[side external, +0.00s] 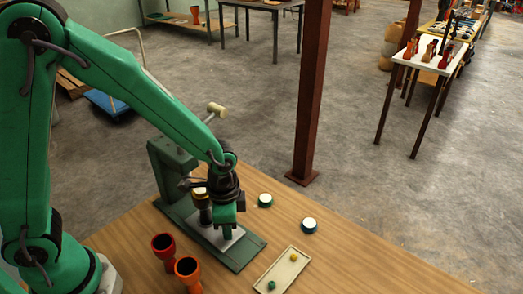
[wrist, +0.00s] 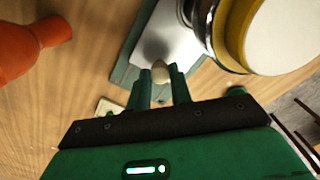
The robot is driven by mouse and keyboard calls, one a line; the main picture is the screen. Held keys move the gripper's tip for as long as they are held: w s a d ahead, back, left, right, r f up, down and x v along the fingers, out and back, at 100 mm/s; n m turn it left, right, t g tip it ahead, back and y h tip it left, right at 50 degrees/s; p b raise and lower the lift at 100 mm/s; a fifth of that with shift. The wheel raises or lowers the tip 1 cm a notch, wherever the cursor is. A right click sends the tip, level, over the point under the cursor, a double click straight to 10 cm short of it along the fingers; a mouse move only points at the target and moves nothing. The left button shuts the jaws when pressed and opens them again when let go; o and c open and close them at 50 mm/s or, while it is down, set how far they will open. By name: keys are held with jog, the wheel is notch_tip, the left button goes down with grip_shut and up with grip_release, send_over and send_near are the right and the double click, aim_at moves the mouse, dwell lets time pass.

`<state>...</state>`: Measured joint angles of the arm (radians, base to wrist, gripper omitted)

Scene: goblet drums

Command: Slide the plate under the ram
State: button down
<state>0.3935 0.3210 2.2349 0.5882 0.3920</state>
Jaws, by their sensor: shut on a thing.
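The plate (side external: 230,241) is a flat silver sheet on the green base (side external: 239,259) of the press. It also shows in the wrist view (wrist: 172,35), with a small pale knob (wrist: 157,73) near its edge. My gripper (side external: 227,234) is low over the plate; in the wrist view its green fingers (wrist: 160,78) are shut on the knob. The ram is hard to make out behind the drum and my wrist.
A red goblet (side external: 163,246) and an orange goblet (side external: 187,269) stand left of the base. A cream tray (side external: 267,284) with small balls lies at front. The press lever (side external: 216,110) sticks up behind.

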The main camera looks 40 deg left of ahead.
jog(key=shift+a, duration=0.4)
jog(key=c, duration=1.3)
grip_release()
jog(key=shift+o, duration=0.2)
jog(key=shift+r, duration=0.15)
jog(key=shift+r, duration=3.8)
